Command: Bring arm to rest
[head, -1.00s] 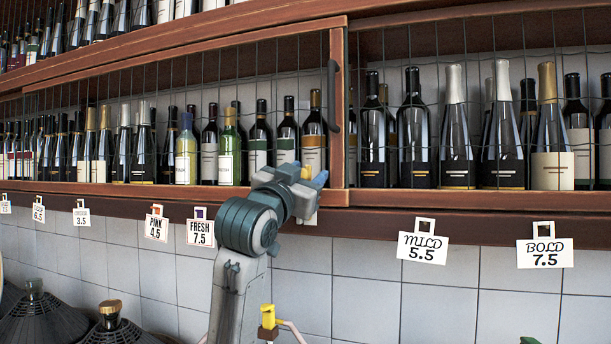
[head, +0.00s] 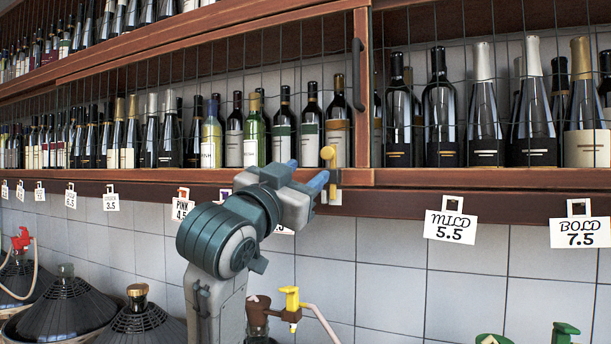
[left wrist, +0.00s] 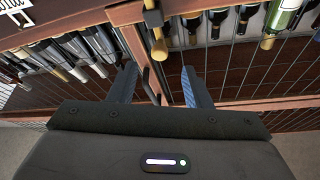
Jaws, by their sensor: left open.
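My left arm rises from the bottom of the head view. Its gripper (head: 308,172) is up by the lower edge of the bottle shelf, its two blue-tipped fingers pointing right and apart. In the left wrist view the same fingers (left wrist: 158,88) stand wide apart with nothing gripped between them. A small yellow piece (head: 328,155) shows just by the fingertips in the head view. I cannot tell what it is or whether the fingers touch it. My right gripper is not in view.
A wooden shelf (head: 480,178) with wire mesh and several bottles runs along the tiled wall. Price tags, such as MILD (head: 450,220) and BOLD (head: 581,227), hang below it. Basketed demijohns (head: 66,305) stand lower left. A yellow tap (head: 290,305) is below the gripper.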

